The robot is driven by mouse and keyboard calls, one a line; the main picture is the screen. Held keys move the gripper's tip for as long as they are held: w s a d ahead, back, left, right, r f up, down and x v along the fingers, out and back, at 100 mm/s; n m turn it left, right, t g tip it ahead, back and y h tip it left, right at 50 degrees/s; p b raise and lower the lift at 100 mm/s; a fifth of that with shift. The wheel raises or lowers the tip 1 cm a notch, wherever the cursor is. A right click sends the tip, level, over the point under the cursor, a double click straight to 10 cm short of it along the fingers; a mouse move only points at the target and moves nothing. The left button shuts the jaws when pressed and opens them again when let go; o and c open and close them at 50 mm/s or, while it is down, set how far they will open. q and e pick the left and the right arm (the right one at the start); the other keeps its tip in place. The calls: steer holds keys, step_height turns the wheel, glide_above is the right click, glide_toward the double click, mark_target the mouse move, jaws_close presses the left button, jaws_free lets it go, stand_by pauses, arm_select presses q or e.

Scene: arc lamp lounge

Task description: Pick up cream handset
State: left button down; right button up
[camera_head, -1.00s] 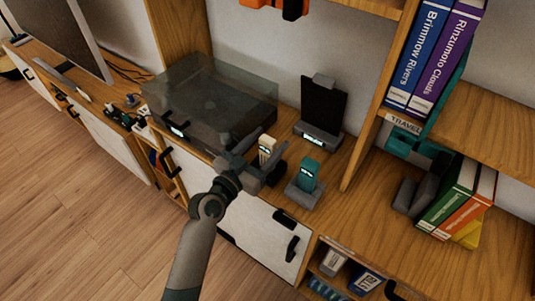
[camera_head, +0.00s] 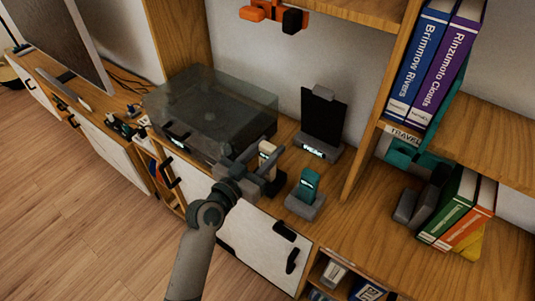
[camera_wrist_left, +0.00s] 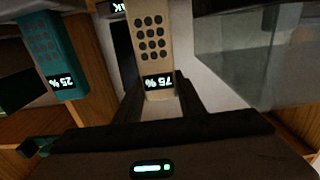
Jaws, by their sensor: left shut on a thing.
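The cream handset (camera_head: 267,149) stands upright between the turntable and the teal handset on the wooden cabinet. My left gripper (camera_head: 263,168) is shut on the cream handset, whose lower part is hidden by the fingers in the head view. In the left wrist view the cream handset (camera_wrist_left: 152,45) sits between my left fingers (camera_wrist_left: 155,92), with its keypad and a "75 %" display showing. I cannot tell whether its bottom is clear of its base. My right gripper is not in view.
The teal handset (camera_head: 307,186) stands in a grey base just right of my left gripper. A turntable with a clear cover (camera_head: 213,108) is close on the left. A black tablet on a stand (camera_head: 322,118) is behind. A shelf divider (camera_head: 368,130) and books (camera_head: 450,208) are to the right.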

arm_select(q)
step_height(320, 180, up, 7)
steer(key=shift+f, duration=0.1)
steer(key=shift+r, duration=0.7)
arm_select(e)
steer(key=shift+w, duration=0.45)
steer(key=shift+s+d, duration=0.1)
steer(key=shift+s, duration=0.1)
